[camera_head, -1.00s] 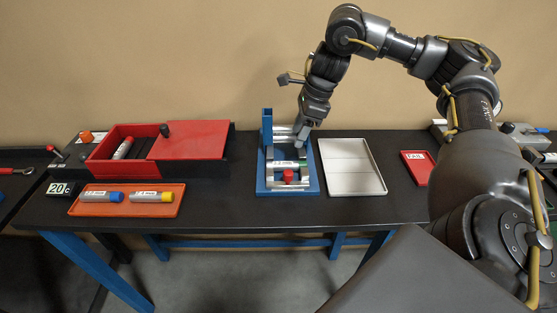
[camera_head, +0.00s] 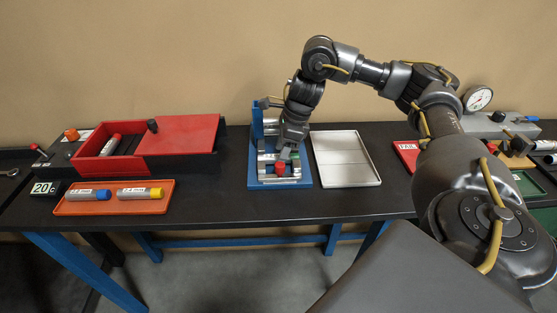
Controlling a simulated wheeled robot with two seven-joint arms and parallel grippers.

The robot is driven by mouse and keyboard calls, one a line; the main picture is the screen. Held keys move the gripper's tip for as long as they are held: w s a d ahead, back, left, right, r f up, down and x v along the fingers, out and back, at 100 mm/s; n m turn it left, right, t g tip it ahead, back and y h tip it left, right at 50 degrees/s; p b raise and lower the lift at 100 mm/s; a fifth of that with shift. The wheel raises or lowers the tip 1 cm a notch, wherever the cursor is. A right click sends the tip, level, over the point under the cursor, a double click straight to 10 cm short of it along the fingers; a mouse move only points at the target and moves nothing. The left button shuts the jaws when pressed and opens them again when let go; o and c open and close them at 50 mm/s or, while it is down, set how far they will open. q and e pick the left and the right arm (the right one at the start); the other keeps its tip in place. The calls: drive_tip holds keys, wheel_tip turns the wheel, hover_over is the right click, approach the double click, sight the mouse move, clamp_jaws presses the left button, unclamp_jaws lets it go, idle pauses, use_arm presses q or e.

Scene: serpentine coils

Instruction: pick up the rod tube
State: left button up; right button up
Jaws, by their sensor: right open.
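Several labelled tubes are in view, and I cannot tell which is the rod tube. A tube with a green end (camera_head: 296,156) lies across the blue fixture (camera_head: 254,182), mostly hidden by my right gripper (camera_head: 286,156). My right gripper points down, low over this tube, with its jaws open; I cannot see whether they touch it. A blue-capped tube (camera_head: 86,194) and a yellow-capped tube (camera_head: 136,194) lie in the orange tray (camera_head: 115,209). Another tube (camera_head: 111,145) lies in the red box (camera_head: 181,134). My left gripper is not in view.
A red knob (camera_head: 280,168) stands at the fixture's front. An empty pale tray (camera_head: 344,160) is just right of it. A red labelled tray (camera_head: 407,154) and a dial gauge (camera_head: 478,98) are farther right. The black table (camera_head: 225,205) is clear in front.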

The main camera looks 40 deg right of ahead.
drive_tip(key=shift+w+a+f, duration=0.1)
drive_tip(key=shift+a+f, duration=0.1)
drive_tip(key=shift+f, duration=0.5)
drive_tip(key=c, duration=1.1)
drive_tip(key=shift+r, duration=0.2)
drive_tip(key=shift+r, duration=0.65)
drive_tip(key=s+a+r, duration=0.1)
drive_tip(key=s+r, duration=0.2)
drive_tip(key=s, duration=0.1)
drive_tip(key=s+a+r+p, duration=0.1)
drive_tip(key=s+a+r, duration=0.1)
drive_tip(key=s+r, duration=0.2)
drive_tip(key=s+a+r+p, duration=0.1)
drive_tip(key=s+r, duration=0.3)
drive_tip(key=s, duration=0.1)
drive_tip(key=shift+s+a+r, duration=0.15)
drive_tip(key=shift+a, duration=0.1)
